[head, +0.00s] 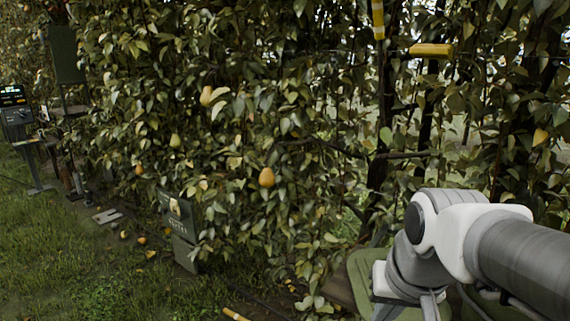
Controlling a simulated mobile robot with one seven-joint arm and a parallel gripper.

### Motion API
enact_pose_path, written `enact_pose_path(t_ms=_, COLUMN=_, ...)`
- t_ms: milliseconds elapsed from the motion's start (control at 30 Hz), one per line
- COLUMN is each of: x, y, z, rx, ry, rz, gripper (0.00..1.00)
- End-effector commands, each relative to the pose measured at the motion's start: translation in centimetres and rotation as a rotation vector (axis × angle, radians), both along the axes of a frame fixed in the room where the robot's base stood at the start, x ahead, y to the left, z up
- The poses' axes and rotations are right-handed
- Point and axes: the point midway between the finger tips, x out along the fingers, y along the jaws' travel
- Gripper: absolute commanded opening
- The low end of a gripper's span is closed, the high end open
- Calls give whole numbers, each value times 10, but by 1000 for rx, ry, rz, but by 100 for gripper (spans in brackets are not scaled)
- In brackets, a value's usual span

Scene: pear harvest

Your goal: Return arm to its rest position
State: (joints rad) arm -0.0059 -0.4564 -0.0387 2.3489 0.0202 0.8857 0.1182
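My arm enters from the right edge and bends down in the lower right of the head view. Its grey and white wrist part stands in front of a green surface near the bottom edge. The fingers of my gripper are not visible, so I cannot see whether it holds anything. A yellow-orange pear (267,177) hangs in the hedge left of my arm, well apart from it. Another yellow pear (206,95) hangs higher up, and a greener pear (175,140) hangs to its lower left.
A dense leafy hedge (310,110) fills the middle. A grey-green box (183,236) stands at its foot. A screen on a stand (15,105) is at the far left. A yellow bar (431,50) is above my arm. Open grass (60,260) lies at lower left, with several fallen fruits.

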Motion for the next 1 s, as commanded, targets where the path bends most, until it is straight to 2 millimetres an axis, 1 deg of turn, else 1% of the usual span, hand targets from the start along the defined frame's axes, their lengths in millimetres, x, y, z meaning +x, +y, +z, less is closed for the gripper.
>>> enact_pose_path(t_ms=33, x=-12, y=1, z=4, rx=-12, ry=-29, rz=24, gripper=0)
enact_pose_path(t_ms=100, x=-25, y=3, z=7, rx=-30, ry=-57, rz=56, gripper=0)
enact_pose_path(t_ms=333, x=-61, y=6, z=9, rx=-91, ry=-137, rz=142, gripper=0)
enact_pose_path(t_ms=400, x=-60, y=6, z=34, rx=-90, ry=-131, rz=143, gripper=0)
enact_pose_path(t_ms=567, x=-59, y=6, z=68, rx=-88, ry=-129, rz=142, gripper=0)
enact_pose_path(t_ms=700, x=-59, y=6, z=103, rx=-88, ry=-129, rz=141, gripper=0)
enact_pose_path(t_ms=800, x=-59, y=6, z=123, rx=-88, ry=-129, rz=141, gripper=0)
enact_pose_path(t_ms=900, x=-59, y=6, z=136, rx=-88, ry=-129, rz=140, gripper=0)
enact_pose_path(t_ms=1000, x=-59, y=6, z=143, rx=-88, ry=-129, rz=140, gripper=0)
